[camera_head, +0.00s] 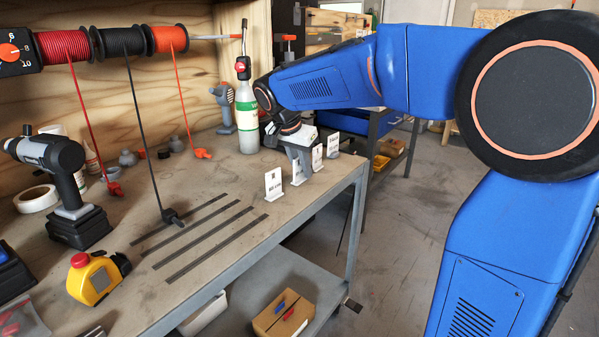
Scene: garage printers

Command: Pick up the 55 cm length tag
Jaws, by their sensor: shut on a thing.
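A row of white upright length tags stands along the right edge of the workbench. The nearest tag (274,184) has dark print that looks like "80 cm", but it is too small to be sure. A second tag (297,174) is directly under my gripper (299,163), which is shut on it. The jaws hide part of this tag, and its number cannot be read. A third tag (317,158) and a fourth tag (333,145) stand just behind and to the right. Their print is also too small to read, so I cannot tell which is the 55 cm one.
The workbench (215,290) has dark strips (210,242) in its middle. A white-green bottle (246,118) stands behind my gripper. A drill (65,185), a yellow tape measure (95,277) and cable spools (120,42) are at the left. Bare floor lies right of the bench.

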